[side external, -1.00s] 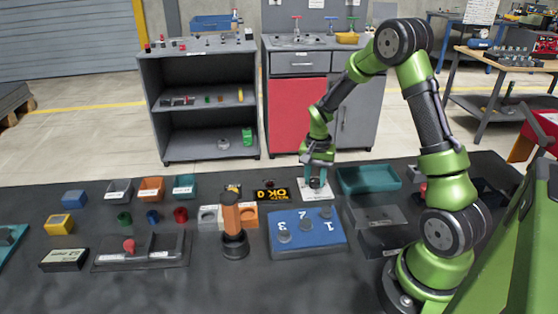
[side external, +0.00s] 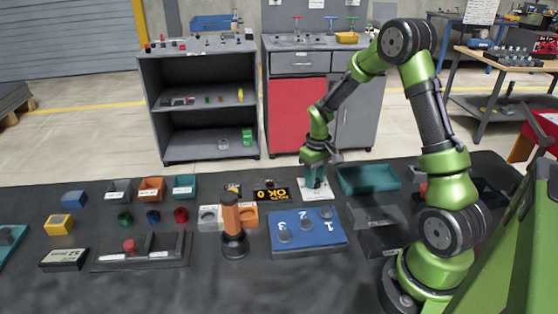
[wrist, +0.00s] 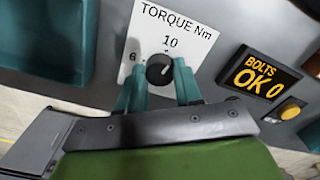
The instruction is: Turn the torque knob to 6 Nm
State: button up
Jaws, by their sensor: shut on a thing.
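The torque knob (wrist: 158,70) is a small dark round knob on a white plate (wrist: 190,38) marked "TORQUE Nm". In the wrist view, "10" is printed above the knob and "6" to its left. A small light mark shows on the knob, but I cannot tell clearly which number it points at. My gripper (wrist: 160,72) has its teal fingers on either side of the knob and is shut on it. In the side view, my gripper (side external: 315,184) is down at the white plate (side external: 318,195), and its fingers hide the knob.
A display reading "BOLTS OK 0" (wrist: 262,78) and a yellow button (wrist: 290,109) are right of the plate in the wrist view. In the side view, a teal tray (side external: 368,180) stands close to the right, and a blue numbered block (side external: 308,244) lies in front.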

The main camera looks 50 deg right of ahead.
jog(key=n, duration=0.5)
jog(key=shift+r+n, duration=0.1)
jog(key=shift+n, duration=0.2)
jog(key=n, duration=1)
jog(key=shift+n, duration=2.6)
jog(key=o, duration=1)
jog(key=shift+o, duration=0.2)
notch_tip(320, 180, up, 17)
